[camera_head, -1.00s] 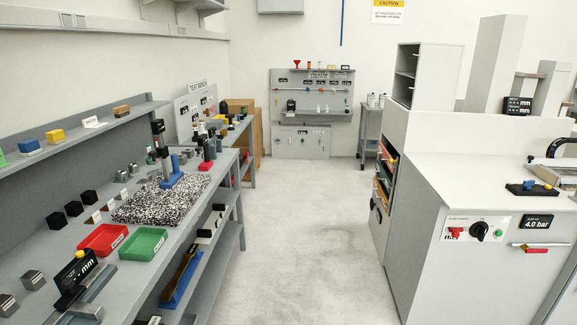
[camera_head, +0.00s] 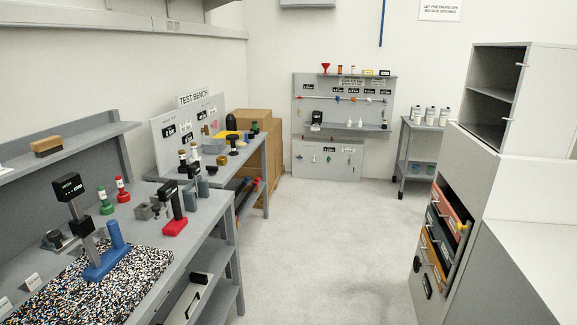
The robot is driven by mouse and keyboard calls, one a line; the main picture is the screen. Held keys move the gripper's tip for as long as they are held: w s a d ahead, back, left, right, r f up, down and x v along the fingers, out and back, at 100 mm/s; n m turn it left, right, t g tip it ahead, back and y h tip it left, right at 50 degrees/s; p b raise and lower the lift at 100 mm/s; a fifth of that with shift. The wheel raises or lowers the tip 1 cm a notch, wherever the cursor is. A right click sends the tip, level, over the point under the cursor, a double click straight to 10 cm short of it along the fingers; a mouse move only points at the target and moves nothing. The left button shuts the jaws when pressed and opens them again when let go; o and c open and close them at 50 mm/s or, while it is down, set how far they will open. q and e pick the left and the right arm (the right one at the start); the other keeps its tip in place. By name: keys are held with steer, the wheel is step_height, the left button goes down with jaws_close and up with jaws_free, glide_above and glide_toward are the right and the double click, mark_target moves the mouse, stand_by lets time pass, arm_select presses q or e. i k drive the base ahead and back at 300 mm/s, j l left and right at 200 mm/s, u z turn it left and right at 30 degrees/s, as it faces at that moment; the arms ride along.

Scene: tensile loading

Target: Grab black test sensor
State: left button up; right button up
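Several black items are in view, and I cannot tell which one is the black test sensor. A stand with a black head (camera_head: 69,187) and blue base (camera_head: 106,262) is on the speckled mat (camera_head: 78,282) on the left bench. A dark device on a red base (camera_head: 174,226) stands farther back on that bench. A small black item (camera_head: 317,117) is on the back wall panel. Black items (camera_head: 234,143) also stand on the test bench. Neither of my grippers is in view.
The left bench (camera_head: 150,258) runs toward the test bench (camera_head: 258,157). Cardboard boxes (camera_head: 262,122) stand behind it. A cart with bottles (camera_head: 424,140) is at the back right. A grey cabinet with coloured drawers (camera_head: 470,185) is on the right. The floor (camera_head: 315,240) between is clear.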

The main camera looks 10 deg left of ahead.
mark_target(182, 153)
steer(key=i+l+u, duration=0.2)
steer(key=i+u, duration=0.25)
steer(key=i, duration=0.15)
steer(key=i+l+u, duration=0.95)
steer(key=i+l+z, duration=1.2)
steer(key=i, duration=0.6)
